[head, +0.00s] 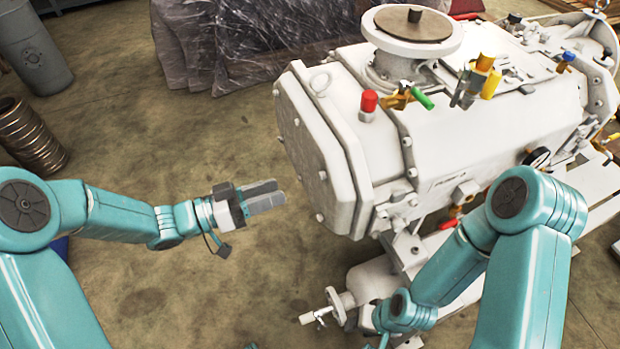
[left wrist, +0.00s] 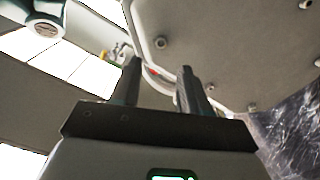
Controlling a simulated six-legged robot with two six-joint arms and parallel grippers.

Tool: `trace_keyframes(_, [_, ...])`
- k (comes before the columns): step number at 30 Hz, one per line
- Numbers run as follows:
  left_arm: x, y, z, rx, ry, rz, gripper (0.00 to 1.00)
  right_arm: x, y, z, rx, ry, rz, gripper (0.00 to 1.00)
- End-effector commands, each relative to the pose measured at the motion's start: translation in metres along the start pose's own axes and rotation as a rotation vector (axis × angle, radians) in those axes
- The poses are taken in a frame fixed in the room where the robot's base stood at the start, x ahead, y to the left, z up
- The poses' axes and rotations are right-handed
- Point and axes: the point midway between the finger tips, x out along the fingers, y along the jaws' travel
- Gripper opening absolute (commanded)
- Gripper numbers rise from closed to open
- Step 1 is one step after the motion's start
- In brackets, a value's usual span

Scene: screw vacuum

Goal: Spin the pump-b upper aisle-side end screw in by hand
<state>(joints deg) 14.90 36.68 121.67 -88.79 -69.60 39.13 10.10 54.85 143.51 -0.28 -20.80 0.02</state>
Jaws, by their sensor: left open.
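The white pump (head: 370,130) stands right of centre in the head view, its bolted end cover (head: 305,160) facing left. Several screw heads sit round the cover's edge, one at the upper left (head: 276,92). I cannot tell which is the named screw or how deep it sits. My left gripper (head: 281,196) is open and empty, just left of the cover's lower part and apart from it. In the left wrist view, my gripper's two fingers (left wrist: 160,68) stand spread below the cover (left wrist: 215,45), and a screw head (left wrist: 161,43) shows above them. My right gripper is out of view.
A gauge (head: 538,157) and coloured valves (head: 369,101) project from the pump. A handled valve (head: 318,317) juts out low in front. A plastic-wrapped load (head: 260,40) stands behind. A grey bin (head: 30,50) and a ribbed drum (head: 30,135) stand left. Floor around my left gripper is clear.

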Motion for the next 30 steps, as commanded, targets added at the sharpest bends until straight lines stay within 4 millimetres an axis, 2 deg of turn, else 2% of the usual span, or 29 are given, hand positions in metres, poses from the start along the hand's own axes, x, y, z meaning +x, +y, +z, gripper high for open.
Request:
trace_keyframes(1, [0.013, 0.001, 0.001, 0.002, -0.002, 0.006, 0.45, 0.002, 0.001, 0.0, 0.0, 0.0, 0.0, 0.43])
trace_keyframes(6, [0.052, -0.001, 0.001, 0.001, -0.002, 0.005, 0.45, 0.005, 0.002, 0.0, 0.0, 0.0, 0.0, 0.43])
trace_keyframes(12, [0.083, -0.003, -0.001, 0.001, -0.001, 0.003, 0.45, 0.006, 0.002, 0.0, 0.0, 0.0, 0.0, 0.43])
trace_keyframes(18, [0.094, -0.003, -0.001, 0.0, 0.0, 0.0, 0.45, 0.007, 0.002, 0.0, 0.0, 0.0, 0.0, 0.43])
trace_keyframes(25, [0.094, -0.003, -0.001, 0.0, 0.0, 0.0, 0.45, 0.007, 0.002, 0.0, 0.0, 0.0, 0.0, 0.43])
trace_keyframes(29, [0.094, -0.003, -0.001, 0.0, 0.0, 0.0, 0.03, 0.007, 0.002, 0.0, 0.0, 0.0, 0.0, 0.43])
trace_keyframes(30, [0.094, -0.003, -0.001, 0.0, 0.0, 0.0, 0.0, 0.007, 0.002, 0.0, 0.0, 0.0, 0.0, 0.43])
